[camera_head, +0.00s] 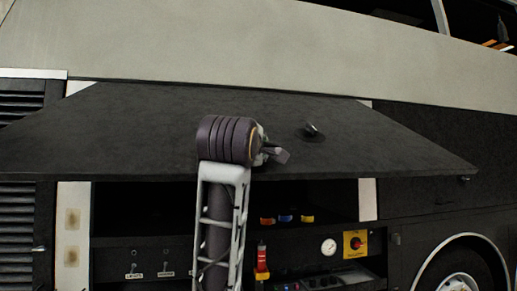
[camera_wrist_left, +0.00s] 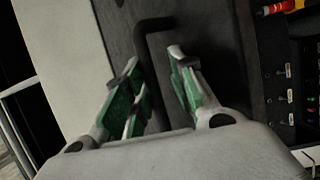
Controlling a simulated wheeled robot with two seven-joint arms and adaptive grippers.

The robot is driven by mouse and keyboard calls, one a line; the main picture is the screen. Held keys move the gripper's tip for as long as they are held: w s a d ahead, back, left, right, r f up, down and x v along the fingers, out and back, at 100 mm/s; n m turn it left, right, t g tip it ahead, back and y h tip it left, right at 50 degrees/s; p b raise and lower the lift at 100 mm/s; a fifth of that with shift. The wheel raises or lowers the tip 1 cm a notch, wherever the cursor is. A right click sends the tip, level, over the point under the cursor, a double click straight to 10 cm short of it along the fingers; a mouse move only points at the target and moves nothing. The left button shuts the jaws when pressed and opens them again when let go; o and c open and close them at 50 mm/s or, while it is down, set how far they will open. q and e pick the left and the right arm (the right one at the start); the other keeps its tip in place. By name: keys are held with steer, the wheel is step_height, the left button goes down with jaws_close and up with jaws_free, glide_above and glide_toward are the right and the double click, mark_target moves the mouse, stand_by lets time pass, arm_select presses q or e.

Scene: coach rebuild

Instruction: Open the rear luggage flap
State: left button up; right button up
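The luggage flap (camera_head: 370,145), a broad dark panel, stands raised and tilted outward above the open compartment (camera_head: 140,215). A small round latch (camera_head: 312,130) sits on its face. One arm rises from the bottom middle in the head view; I take it as my left, with its gripper (camera_head: 272,156) in front of the flap near its lower edge. In the left wrist view the green-padded fingers (camera_wrist_left: 153,62) are apart, with a bent black bar (camera_wrist_left: 146,50) passing between or behind them. I cannot tell whether they touch it. My right gripper is not in view.
The compartment holds a red-yellow lever (camera_head: 261,262), a round gauge (camera_head: 328,247), a yellow box with a red knob (camera_head: 355,244) and switches. Louvred panels (camera_head: 18,235) are at the left. A wheel (camera_head: 460,280) is at the lower right.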

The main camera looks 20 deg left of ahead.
arm_select(q)
steer(key=s+d, duration=0.2)
steer(key=s, duration=0.9)
steer(key=shift+f, duration=0.2)
steer(key=shift+s+r, duration=0.1)
